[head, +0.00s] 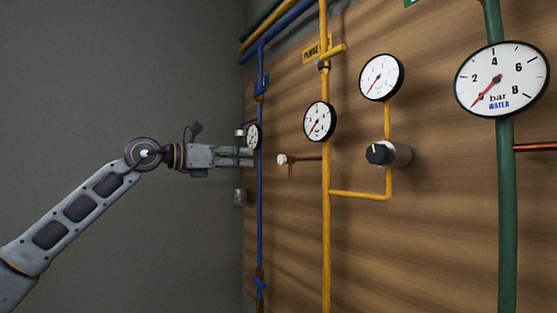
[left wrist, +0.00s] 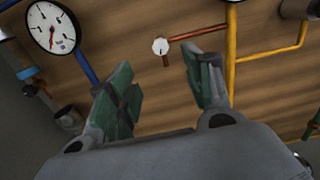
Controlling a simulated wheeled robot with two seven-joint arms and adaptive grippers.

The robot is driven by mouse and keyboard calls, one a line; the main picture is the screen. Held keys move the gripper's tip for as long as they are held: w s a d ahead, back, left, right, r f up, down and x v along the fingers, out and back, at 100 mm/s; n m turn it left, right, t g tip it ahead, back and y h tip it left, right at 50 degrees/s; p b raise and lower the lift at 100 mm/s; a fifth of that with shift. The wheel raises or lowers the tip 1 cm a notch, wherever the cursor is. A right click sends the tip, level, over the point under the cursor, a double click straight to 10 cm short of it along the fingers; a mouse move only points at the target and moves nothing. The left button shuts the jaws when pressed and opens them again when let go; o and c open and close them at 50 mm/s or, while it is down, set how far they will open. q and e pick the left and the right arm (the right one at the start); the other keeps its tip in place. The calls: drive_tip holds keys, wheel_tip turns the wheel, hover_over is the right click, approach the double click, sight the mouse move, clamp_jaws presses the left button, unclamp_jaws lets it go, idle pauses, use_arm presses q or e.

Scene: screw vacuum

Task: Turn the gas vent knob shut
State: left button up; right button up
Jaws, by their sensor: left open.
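A black knob (head: 380,153) with a white pointer line sits on a grey cylinder on the wooden wall, beside the yellow pipe. The pointer line is near upright. Part of a grey cylinder (left wrist: 295,8) shows at the top right of the left wrist view. A small white round end (head: 282,159) on a copper stub also stands out from the wall; in the left wrist view this white end (left wrist: 160,46) appears between the fingers. My left gripper (head: 250,157) is open and empty, left of both. Its green-padded fingers (left wrist: 158,62) are spread. My right gripper is not in view.
Yellow pipe (head: 326,230), blue pipe (head: 260,210) and green pipe (head: 506,220) run down the wall. Several round gauges hang there, one (head: 320,121) left of the knob and one (head: 381,77) above it. A grey wall (head: 120,80) is at left.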

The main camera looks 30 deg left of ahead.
use_arm(q)
drive_tip(key=w, duration=0.1)
drive_tip(key=p, duration=0.3)
approach(280, 159)
drive_tip(key=shift+w, duration=1.25)
drive_tip(key=shift+w+d+p, duration=0.5)
drive_tip(key=shift+w+d, duration=0.2)
drive_tip(key=p+x, duration=0.1)
drive_tip(key=x, duration=0.2)
drive_tip(key=shift+w+d, duration=0.1)
drive_tip(key=shift+p+x, duration=0.55)
drive_tip(key=shift+x, duration=0.5)
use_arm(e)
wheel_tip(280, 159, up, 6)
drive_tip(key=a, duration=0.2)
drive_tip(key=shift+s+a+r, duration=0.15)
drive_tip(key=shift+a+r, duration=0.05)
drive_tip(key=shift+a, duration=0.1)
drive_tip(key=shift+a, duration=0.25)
